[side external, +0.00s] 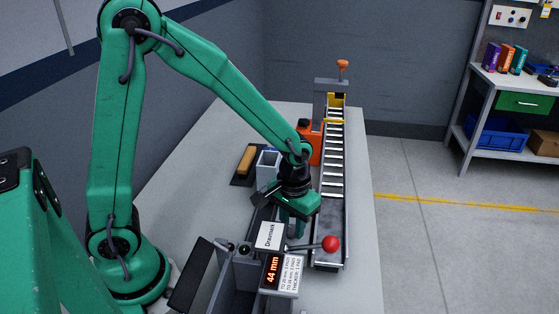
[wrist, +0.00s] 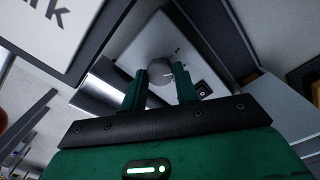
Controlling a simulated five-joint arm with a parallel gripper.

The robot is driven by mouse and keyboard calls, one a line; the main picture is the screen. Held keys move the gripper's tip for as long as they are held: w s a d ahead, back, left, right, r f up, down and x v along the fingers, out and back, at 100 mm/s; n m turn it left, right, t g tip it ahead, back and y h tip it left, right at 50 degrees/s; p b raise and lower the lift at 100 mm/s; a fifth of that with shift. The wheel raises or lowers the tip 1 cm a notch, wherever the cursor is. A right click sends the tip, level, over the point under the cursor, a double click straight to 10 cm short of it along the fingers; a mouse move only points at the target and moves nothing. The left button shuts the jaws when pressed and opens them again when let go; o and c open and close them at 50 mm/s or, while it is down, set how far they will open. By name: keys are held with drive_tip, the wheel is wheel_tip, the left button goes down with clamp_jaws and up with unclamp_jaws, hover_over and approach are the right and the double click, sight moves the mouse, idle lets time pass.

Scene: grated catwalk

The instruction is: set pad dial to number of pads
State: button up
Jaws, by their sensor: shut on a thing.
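My gripper (wrist: 161,80) is shut on a round grey dial knob (wrist: 160,71), one green finger on each side of it. The knob sits on a pale square plate (wrist: 150,45) with small dark marks by the knob; I cannot read the numbers. In the side external view my gripper (side external: 293,226) points down behind the sign and hides the dial. A display (side external: 272,271) reads 44 mm in red. The card (side external: 290,274) beside it has lines about mm and pads; the last seems to say thicker, 1 pad.
A white sign (side external: 269,236) reading Dramark stands close to my gripper. A red-ball lever (side external: 330,243) is just right of it. A small dark switch (wrist: 203,89) is near the dial.

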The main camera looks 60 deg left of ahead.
sight(292, 229)
drive_tip(key=m, duration=0.5)
drive_tip(key=shift+r+m, duration=0.1)
drive_tip(key=shift+m, duration=0.3)
drive_tip(key=o, duration=1)
drive_tip(key=shift+c, duration=0.2)
drive_tip(key=shift+r, duration=3.85)
